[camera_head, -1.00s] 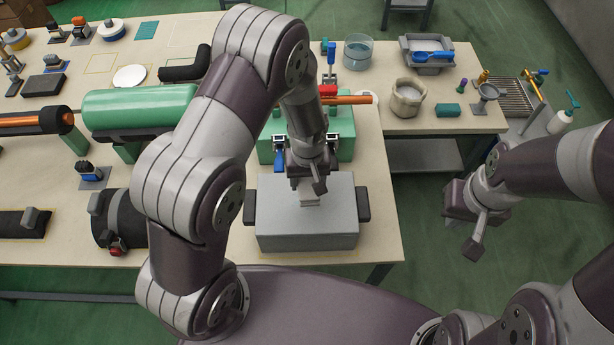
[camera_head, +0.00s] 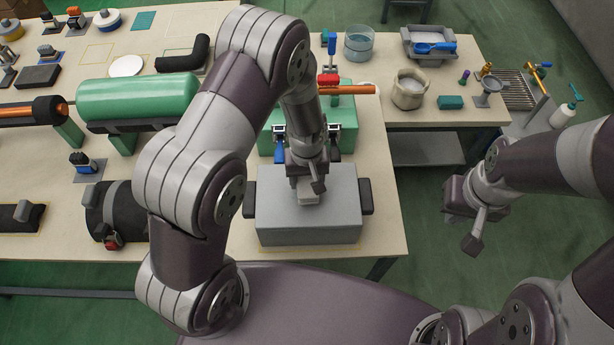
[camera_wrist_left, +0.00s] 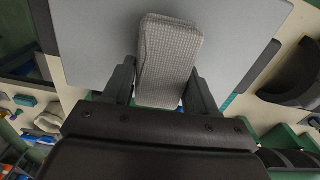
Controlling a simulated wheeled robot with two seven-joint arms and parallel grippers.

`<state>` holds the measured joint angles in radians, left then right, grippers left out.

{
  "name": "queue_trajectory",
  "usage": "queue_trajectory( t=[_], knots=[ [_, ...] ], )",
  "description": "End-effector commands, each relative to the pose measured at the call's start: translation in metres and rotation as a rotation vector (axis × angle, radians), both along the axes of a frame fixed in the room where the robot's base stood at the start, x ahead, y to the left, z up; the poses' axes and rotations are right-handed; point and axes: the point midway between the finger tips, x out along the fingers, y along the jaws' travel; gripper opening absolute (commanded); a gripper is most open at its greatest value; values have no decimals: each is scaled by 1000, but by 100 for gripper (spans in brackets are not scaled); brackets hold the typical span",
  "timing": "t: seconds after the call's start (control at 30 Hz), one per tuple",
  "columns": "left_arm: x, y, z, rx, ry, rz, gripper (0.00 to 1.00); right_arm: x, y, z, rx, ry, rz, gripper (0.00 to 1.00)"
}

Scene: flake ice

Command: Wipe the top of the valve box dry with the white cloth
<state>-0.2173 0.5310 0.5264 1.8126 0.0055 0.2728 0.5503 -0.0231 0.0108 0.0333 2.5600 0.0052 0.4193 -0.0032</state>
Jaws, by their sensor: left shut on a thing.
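The valve box (camera_head: 335,215) is a grey box with a flat top and dark handles on its left and right sides, near the front edge of the bench. My left gripper (camera_head: 306,184) is above its top, pointing down, shut on the white cloth (camera_head: 308,198). The cloth is a folded, ribbed, greyish-white pad. In the left wrist view the cloth (camera_wrist_left: 168,55) sits between the two fingers over the grey top, seemingly on it; exact contact is hard to tell. No wet patch can be made out. My right gripper (camera_head: 468,220) hangs off the bench at right, its jaw opening unclear.
A green box (camera_head: 348,135) with an orange-handled tool (camera_head: 348,89) stands just behind the valve box. A green cylinder (camera_head: 140,102) and a black cylinder (camera_head: 105,210) lie to the left. Bare bench surrounds the valve box's front.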

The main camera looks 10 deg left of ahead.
Motion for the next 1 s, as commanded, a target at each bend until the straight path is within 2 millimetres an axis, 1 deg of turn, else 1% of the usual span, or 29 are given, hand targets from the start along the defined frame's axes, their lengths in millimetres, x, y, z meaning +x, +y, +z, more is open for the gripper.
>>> queue_trajectory(
  t=[0.17, 0.37, 0.47, 0.6, 0.7, 0.8, 1.0],
  knots=[
    [0, -1, 2, 0, -1, -2, 33, 0, 0, 3, 0, 0, 0, 0],
    [0, 0, 1, 0, -1, -1, 33, 0, 0, 2, 0, 0, 0, 0],
    [-3, 9, 2, 0, -1, 2, 33, 0, 0, 4, 0, 0, 0, 0],
    [-8, 28, 1, 1, 0, 3, 33, 0, 0, 7, 0, 0, 0, 0],
    [-11, 38, 1, 0, -1, 2, 33, 0, 0, 8, 0, 0, 0, 0],
    [-12, 42, 1, 0, -1, -1, 33, 0, 0, 9, 0, 0, 0, 0],
    [-12, 42, 0, 0, -1, -2, 33, 0, 0, 8, 0, 0, 0, 0]
  ],
)
